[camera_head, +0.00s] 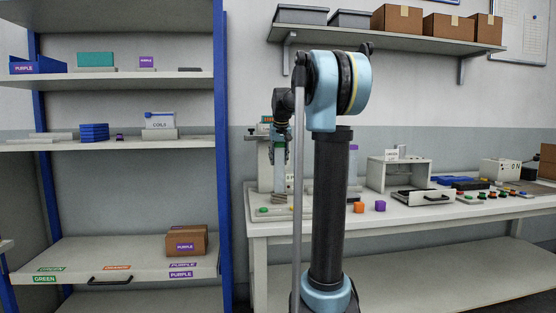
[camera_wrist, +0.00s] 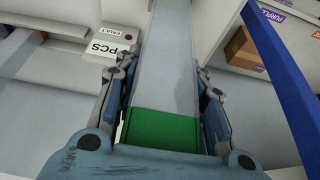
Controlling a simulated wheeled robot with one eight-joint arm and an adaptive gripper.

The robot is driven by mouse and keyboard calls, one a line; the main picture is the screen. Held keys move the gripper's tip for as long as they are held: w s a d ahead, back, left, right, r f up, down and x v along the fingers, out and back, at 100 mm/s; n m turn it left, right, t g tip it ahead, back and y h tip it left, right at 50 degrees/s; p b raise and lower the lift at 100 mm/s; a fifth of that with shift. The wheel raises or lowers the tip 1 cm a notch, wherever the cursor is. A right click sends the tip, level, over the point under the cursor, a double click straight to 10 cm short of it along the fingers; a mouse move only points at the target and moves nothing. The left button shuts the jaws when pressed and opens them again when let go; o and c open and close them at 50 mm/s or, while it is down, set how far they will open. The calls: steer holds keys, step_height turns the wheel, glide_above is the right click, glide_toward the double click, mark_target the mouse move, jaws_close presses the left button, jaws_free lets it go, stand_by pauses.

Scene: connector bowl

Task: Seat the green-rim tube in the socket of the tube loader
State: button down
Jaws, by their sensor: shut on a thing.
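My gripper (camera_wrist: 163,115) is shut on the green-rim tube, one finger on each side of it. In the wrist view, the tube's green rim (camera_wrist: 160,130) is nearest the camera, and its long grey body (camera_wrist: 168,60) runs away past the top edge. In the head view, my gripper (camera_head: 280,152) points down at the left end of the bench, over the tube loader (camera_head: 265,165). The tube's lower part appears to hang below the fingers. Its far end and the socket are too small or hidden to tell whether they touch.
A shelf rack (camera_head: 225,150) with labelled boxes stands left. A wall shelf (camera_head: 390,38) hangs above. My arm hides part of the bench.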

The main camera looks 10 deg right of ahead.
mark_target(280, 143)
steer(key=shift+f, duration=0.95)
steer(key=c, duration=0.9)
jaws_free()
steer(key=shift+c, duration=0.2)
steer(key=v, duration=1.2)
steer(key=s+f+g, duration=0.2)
steer(key=s+f, duration=3.9)
